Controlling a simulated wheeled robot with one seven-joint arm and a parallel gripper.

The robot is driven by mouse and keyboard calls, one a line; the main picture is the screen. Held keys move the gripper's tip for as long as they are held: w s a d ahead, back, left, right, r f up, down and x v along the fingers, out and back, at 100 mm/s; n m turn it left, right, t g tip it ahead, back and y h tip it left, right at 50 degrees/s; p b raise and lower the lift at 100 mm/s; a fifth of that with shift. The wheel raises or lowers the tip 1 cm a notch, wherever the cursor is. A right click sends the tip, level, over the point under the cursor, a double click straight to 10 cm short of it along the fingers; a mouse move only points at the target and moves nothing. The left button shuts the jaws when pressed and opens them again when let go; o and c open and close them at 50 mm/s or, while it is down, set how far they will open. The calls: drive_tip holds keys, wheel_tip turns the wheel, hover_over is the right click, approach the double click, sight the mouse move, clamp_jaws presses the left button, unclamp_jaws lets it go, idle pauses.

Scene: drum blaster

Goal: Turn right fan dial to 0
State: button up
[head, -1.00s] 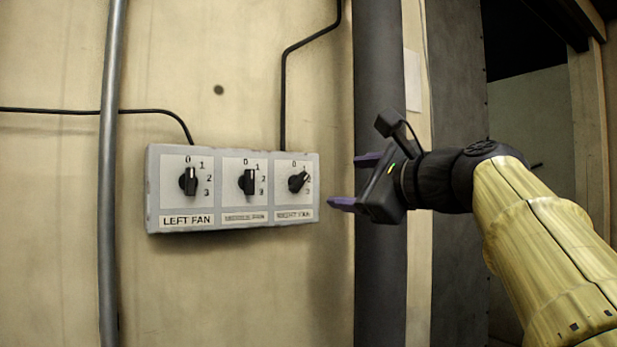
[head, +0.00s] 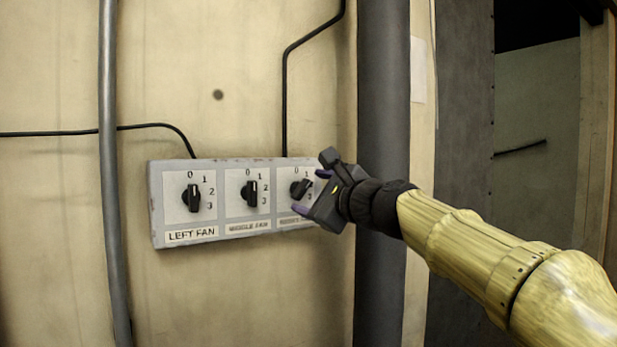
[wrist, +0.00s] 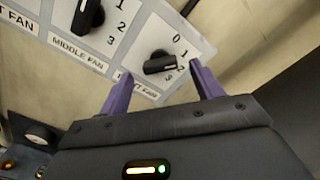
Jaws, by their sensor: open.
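The right fan dial (head: 301,187) is a black knob on the right section of a grey control panel (head: 157,205). Its pointer is turned away from 0, toward the right, near the 2. In the wrist view the dial (wrist: 160,64) lies just ahead of the fingers, its pointer end near the 2. My gripper (head: 308,192) is open, its purple fingers in front of the right section and partly hiding its numbers and label. In the wrist view my gripper (wrist: 160,85) has one finger on each side of the dial, not closed on it.
The left fan dial (head: 192,198) and middle fan dial (head: 250,193) both point up at 0. A thick dark pipe (head: 382,90) runs vertically right of the panel, behind my arm. A thin grey pipe (head: 108,150) stands to its left. Black cables run into the panel's top.

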sight(300, 190)
drive_tip(key=shift+p+x, duration=0.5)
drive_tip(key=shift+x, duration=0.55)
drive_tip(key=c, duration=1)
drive_tip(key=shift+f, duration=0.1)
drive_tip(key=shift+n, duration=0.3)
drive_tip(key=n+b, duration=0.3)
drive_tip(key=shift+f+n, duration=0.15)
drive_tip(key=shift+n, duration=0.25)
drive_tip(key=shift+n+b, duration=1.2)
drive_tip(key=shift+n, duration=0.7)
